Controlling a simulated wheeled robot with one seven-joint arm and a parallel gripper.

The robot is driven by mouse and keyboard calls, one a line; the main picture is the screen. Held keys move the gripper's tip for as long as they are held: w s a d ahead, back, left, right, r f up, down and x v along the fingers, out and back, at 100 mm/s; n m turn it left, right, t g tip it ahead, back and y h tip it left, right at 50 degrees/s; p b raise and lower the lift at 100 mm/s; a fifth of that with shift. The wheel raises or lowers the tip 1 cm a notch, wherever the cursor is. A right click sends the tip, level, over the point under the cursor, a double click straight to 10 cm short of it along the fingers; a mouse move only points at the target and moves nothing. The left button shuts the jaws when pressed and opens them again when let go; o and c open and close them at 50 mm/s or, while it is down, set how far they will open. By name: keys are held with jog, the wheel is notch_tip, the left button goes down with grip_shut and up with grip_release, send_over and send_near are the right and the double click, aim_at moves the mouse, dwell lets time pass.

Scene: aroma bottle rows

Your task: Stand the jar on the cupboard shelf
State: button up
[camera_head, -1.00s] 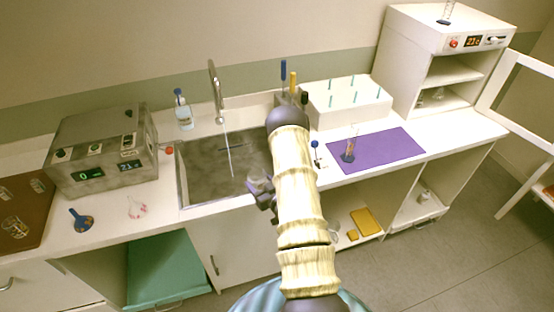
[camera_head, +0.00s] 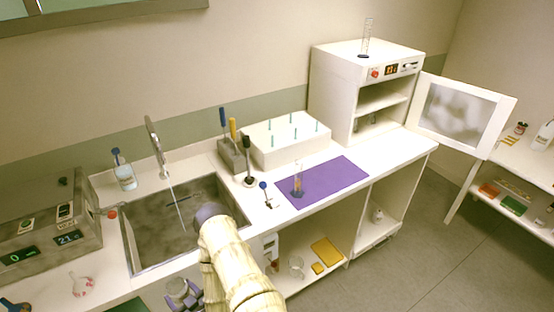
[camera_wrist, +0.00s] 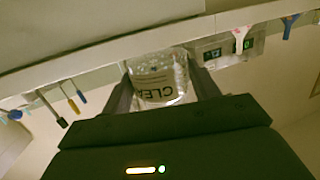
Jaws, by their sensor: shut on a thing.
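A clear glass jar with a black-lettered label (camera_wrist: 157,85) sits between the two dark fingers of my gripper (camera_wrist: 165,95) in the wrist view, upside down in that picture. My gripper (camera_head: 183,292) shows low in the head view, in front of the sink and partly cut off, with the jar (camera_head: 177,287) hardly readable there. The white cupboard (camera_head: 335,90) with a display stands at the right end of the counter, its glazed door (camera_head: 460,115) swung open to the right. Its inner shelf (camera_head: 380,100) is in view, with small glassware below it.
A purple mat (camera_head: 335,180) holds a small cylinder (camera_head: 298,182). A white rack box (camera_head: 290,140), a tool holder (camera_head: 232,155) and the sink (camera_head: 160,235) line the counter. A tall glass cylinder (camera_head: 367,38) stands on the cupboard. The open door juts over the floor.

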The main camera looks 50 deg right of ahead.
jog(key=shift+s+d+f, duration=0.1)
jog(key=shift+f, duration=0.1)
jog(key=shift+r, duration=0.15)
notch_tip(320, 180, down, 10)
jog(key=b, duration=1)
jog(key=shift+r, duration=0.1)
